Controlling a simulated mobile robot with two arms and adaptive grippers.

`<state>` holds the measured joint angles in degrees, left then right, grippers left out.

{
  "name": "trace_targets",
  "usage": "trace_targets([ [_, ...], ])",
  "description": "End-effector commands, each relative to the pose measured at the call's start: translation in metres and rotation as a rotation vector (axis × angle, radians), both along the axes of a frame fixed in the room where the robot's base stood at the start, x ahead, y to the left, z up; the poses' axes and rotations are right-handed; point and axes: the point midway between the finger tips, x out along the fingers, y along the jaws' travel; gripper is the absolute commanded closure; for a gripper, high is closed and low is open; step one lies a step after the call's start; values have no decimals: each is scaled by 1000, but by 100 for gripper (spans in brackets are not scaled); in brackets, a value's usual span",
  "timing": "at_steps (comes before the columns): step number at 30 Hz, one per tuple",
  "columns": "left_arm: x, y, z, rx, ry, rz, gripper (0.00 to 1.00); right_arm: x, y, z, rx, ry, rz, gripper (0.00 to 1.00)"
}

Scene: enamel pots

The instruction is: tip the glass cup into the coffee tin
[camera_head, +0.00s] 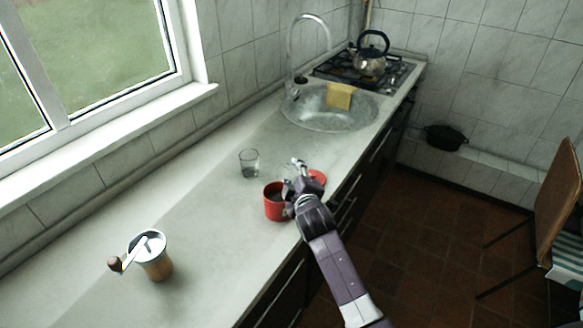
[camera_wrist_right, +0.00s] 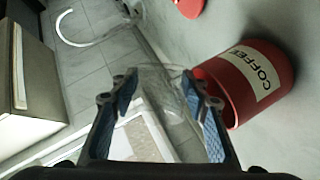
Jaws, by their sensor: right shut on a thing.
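The red coffee tin (camera_head: 274,205) stands open on the counter near its front edge. In the right wrist view the tin (camera_wrist_right: 258,84) shows its COFFEE label, right of the fingers. My right gripper (camera_head: 294,182) is right beside the tin in the head view. In the wrist view its fingers (camera_wrist_right: 160,84) are shut on a clear glass cup (camera_wrist_right: 164,104), whose upper part is close to the tin's mouth. The cup looks tilted; its contents cannot be made out. In the head view the gripper largely hides the held cup. My left gripper is not in view.
Another clear glass (camera_head: 249,164) stands on the counter behind the tin. A red lid (camera_head: 317,177) lies right of the gripper. A coffee grinder (camera_head: 153,258) with a crank stands at front left. The sink (camera_head: 310,115) and a kettle (camera_head: 369,62) are farther back.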

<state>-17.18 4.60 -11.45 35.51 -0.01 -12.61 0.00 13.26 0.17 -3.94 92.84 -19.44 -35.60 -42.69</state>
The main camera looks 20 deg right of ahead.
Motion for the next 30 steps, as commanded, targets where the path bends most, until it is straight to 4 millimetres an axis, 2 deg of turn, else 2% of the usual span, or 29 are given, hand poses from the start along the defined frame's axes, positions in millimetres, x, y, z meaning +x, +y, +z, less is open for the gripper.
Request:
trace_targets([
  [3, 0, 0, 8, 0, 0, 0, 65, 0, -1, 3, 136, 17, -1, 85],
  [8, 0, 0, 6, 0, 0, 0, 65, 0, -1, 1, 319, 41, -1, 85],
  [11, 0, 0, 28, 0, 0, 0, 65, 0, 1, 11, 443, 62, -1, 85],
  [17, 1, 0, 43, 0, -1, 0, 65, -1, 7, 11, 701, 97, -2, 85],
  [24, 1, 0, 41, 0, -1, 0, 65, -1, 14, 11, 935, 128, 0, 85],
  [30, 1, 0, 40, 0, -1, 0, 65, -2, 17, 12, 1019, 141, 0, 85],
])
